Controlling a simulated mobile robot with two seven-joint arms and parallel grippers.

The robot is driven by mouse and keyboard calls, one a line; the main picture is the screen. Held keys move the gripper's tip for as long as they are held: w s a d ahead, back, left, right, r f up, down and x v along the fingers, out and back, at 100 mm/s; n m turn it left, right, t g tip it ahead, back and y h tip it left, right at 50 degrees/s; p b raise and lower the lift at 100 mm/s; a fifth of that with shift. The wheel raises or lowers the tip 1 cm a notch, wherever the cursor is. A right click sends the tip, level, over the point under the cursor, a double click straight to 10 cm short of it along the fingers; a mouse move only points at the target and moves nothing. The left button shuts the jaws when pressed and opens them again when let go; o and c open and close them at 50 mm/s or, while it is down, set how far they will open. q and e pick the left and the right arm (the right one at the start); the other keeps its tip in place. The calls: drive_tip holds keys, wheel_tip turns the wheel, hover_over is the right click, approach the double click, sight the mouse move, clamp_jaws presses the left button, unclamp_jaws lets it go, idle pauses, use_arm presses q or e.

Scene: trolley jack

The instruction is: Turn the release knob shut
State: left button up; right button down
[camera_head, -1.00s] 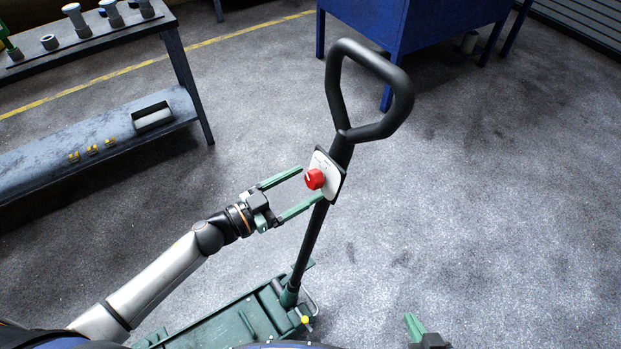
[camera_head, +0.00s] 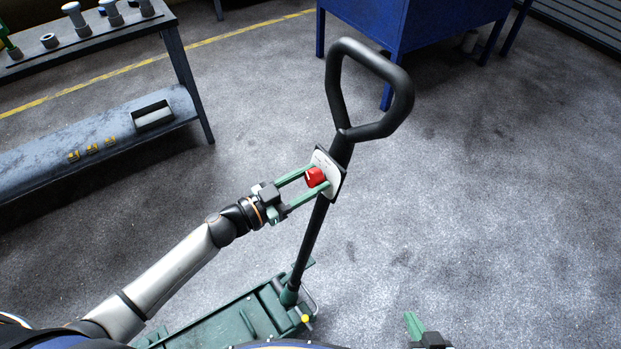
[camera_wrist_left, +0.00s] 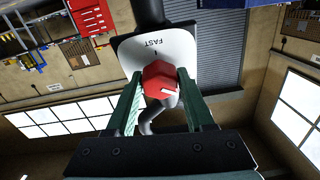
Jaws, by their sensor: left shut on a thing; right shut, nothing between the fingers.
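The red release knob (camera_head: 314,177) sits on a white dial plate (camera_head: 329,174) fixed to the black handle shaft of the trolley jack (camera_head: 237,314). My left gripper (camera_head: 311,183) is shut on the knob, a green finger on either side of it. In the left wrist view the knob (camera_wrist_left: 160,80) lies between the two fingers, with a white mark at its lower right. The word FAST and a short line show on the plate (camera_wrist_left: 155,48) there. My right gripper (camera_head: 414,330) shows only partly at the bottom edge, shut and empty, away from the jack.
The jack's looped black handle (camera_head: 398,100) rises above the plate. A workbench with a lower shelf (camera_head: 50,150) stands at the left, and a blue cabinet (camera_head: 410,22) at the back. The floor to the right of the handle is clear.

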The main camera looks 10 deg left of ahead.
use_arm(q)
clamp_jaws()
drive_tip(key=shift+m, duration=0.5)
drive_tip(key=m+g, duration=0.1)
drive_tip(key=m, duration=0.2)
drive_tip(key=m+g+h+p, duration=0.1)
drive_tip(key=m, duration=0.2)
drive_tip(key=shift+w+a+r+m, duration=0.1)
drive_tip(key=shift+m, duration=0.2)
drive_tip(key=shift+m+g+p, duration=0.3)
drive_tip(key=shift+m+g, duration=0.3)
drive_tip(key=shift+m, duration=1.9)
drive_tip(key=o, duration=0.8)
unclamp_jaws()
